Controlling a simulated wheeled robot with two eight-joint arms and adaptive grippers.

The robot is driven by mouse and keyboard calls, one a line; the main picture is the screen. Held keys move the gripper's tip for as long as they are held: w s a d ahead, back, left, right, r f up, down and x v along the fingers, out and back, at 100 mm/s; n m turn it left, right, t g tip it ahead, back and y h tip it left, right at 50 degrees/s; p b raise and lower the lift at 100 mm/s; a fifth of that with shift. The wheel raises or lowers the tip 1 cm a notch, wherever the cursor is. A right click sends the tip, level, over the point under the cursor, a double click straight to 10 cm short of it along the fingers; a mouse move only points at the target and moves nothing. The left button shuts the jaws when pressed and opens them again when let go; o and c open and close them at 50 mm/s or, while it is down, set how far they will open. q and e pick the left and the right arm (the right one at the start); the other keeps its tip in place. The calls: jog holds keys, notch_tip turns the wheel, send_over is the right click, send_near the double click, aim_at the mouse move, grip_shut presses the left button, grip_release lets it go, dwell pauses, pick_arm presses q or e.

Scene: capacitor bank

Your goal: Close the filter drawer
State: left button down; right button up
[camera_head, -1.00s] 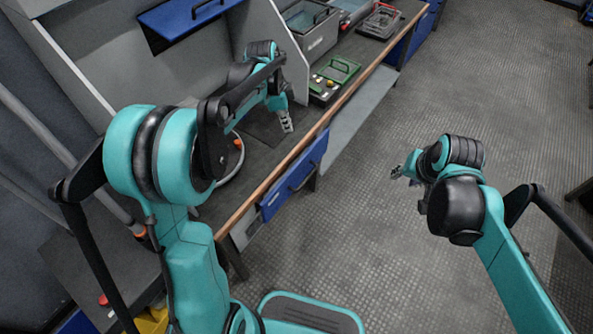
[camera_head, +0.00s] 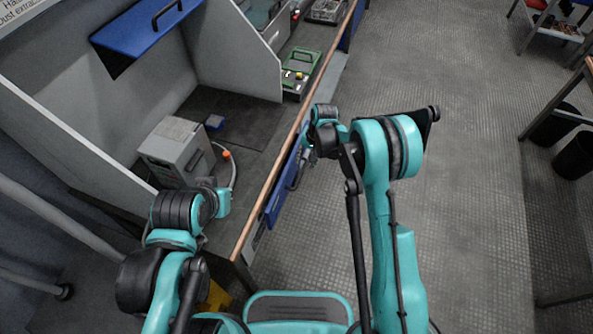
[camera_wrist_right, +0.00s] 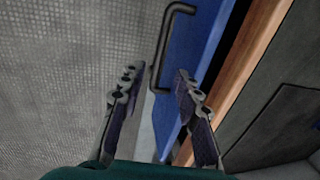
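The filter drawer (camera_head: 274,207) is the blue front with a dark handle below the bench's wooden edge. In the right wrist view the blue front (camera_wrist_right: 209,40) stands beside the wooden edge, with a dark strip between them; how far it is out I cannot tell. My right gripper (camera_head: 307,158) is at the drawer's handle, partly hidden by my arm. In its wrist view the right gripper (camera_wrist_right: 160,92) is open, its fingers apart on either side of the lower end of the black handle (camera_wrist_right: 164,50). Contact is unclear. My left arm is over the bench's near end; its fingers are hidden.
On the bench (camera_head: 242,163) are a grey box (camera_head: 177,150) with a hose and a green-and-black control box (camera_head: 298,72). A blue flap (camera_head: 140,32) with a handle is above. The patterned floor (camera_head: 465,190) right of my right arm is clear.

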aim_at(301, 173)
jog(key=f+b, duration=0.1)
jog(key=f, duration=0.1)
jog(key=a+f+b, duration=0.1)
jog(key=f, duration=0.2)
jog(key=f+b, duration=0.1)
jog(key=f, duration=0.1)
jog(key=shift+w+a+f, duration=0.15)
jog(key=shift+w+f, duration=0.1)
grip_shut()
